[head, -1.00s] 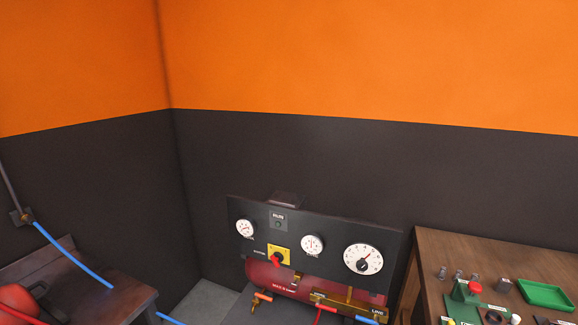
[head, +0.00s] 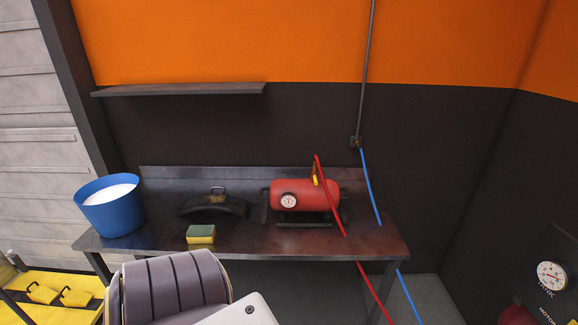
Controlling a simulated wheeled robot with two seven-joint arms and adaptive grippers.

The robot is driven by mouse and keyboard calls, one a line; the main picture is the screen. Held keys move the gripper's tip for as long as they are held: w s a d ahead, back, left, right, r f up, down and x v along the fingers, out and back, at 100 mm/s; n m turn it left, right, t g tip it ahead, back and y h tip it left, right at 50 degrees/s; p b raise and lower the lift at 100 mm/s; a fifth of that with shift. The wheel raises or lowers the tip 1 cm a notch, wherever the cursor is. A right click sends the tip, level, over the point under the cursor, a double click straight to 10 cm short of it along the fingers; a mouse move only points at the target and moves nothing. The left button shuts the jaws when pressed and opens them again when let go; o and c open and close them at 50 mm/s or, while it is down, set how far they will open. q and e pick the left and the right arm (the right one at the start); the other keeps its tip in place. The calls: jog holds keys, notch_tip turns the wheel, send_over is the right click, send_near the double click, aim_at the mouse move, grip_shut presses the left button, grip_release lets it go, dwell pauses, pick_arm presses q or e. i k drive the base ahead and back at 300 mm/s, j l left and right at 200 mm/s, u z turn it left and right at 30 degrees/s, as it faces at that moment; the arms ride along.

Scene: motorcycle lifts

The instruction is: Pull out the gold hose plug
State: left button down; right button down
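A red air tank (head: 305,195) with a small white gauge lies on the dark metal bench in the head view. A red hose (head: 329,195) rises in front of it. A small yellow-gold part (head: 315,172) shows by the hose's upper end, above the tank; I cannot tell whether it is the gold hose plug. A blue hose (head: 371,187) hangs from a small wall fitting (head: 355,142) right of the tank. Neither of my grippers is in view.
The bench (head: 290,241) also holds a blue bucket (head: 110,206), a dark arched part (head: 213,204) and a yellow-green sponge (head: 201,234). A shelf (head: 180,89) is above. A ribbed grey form (head: 170,287) blocks the lower left. A gauge (head: 551,275) is at right.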

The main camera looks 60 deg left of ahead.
aim_at(315, 169)
jog(key=u, duration=1.65)
